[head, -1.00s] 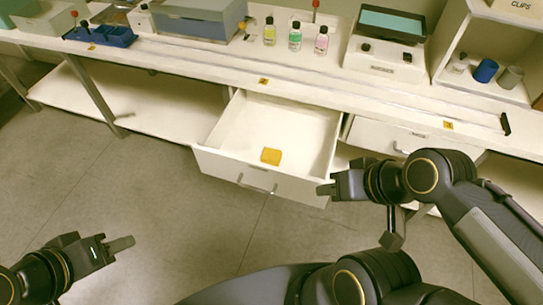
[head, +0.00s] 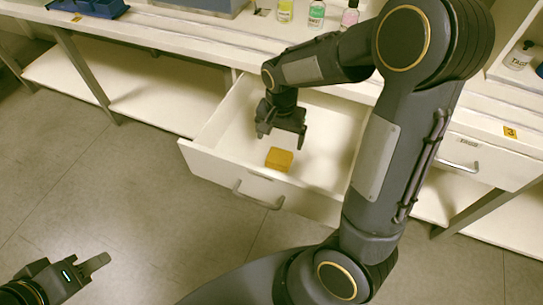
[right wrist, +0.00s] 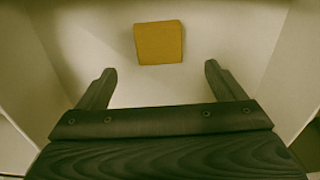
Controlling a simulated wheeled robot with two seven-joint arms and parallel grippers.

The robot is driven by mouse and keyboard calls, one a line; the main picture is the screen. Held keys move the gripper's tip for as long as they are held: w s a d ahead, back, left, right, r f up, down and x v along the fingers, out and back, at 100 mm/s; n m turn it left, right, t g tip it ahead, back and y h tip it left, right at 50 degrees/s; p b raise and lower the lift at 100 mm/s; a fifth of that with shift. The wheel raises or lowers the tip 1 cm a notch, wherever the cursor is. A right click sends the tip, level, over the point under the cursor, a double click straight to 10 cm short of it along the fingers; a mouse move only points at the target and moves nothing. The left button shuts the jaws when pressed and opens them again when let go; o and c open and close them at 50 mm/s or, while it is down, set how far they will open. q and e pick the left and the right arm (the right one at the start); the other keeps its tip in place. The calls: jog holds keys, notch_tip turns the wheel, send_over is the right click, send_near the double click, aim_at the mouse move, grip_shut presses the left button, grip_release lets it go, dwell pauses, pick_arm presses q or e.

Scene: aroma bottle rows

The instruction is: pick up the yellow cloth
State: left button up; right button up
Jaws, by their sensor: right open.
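The yellow cloth (head: 279,159) is a small folded square lying on the floor of the open white drawer (head: 210,156). In the right wrist view the cloth (right wrist: 159,42) lies beyond the fingertips, roughly centred between them. My right gripper (head: 280,142) is over the inside of the drawer, just behind and above the cloth, pointing down. Its two fingers (right wrist: 158,82) are apart with nothing between them. My left gripper (head: 98,264) is at the lower left, over the floor and away from the drawer; whether its jaws are apart is unclear.
The drawer's walls stand around my right gripper, with a handle (head: 258,196) on its front. Several bottles (head: 316,14) stand on the counter above. A blue tray (head: 90,7) is at the far left. A closed drawer (head: 465,158) is at the right.

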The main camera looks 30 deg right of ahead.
aim_at(279, 157)
jog(key=f, duration=0.2)
jog(key=f+b, duration=0.1)
jog(key=f, duration=0.4)
jog(key=shift+s+a+f+b, duration=0.15)
jog(key=shift+s+f+b, duration=0.15)
jog(key=shift+b, duration=0.1)
jog(key=c, duration=1.1)
jog(key=shift+r+p, duration=1.3)
jog(key=shift+r, duration=3.8)
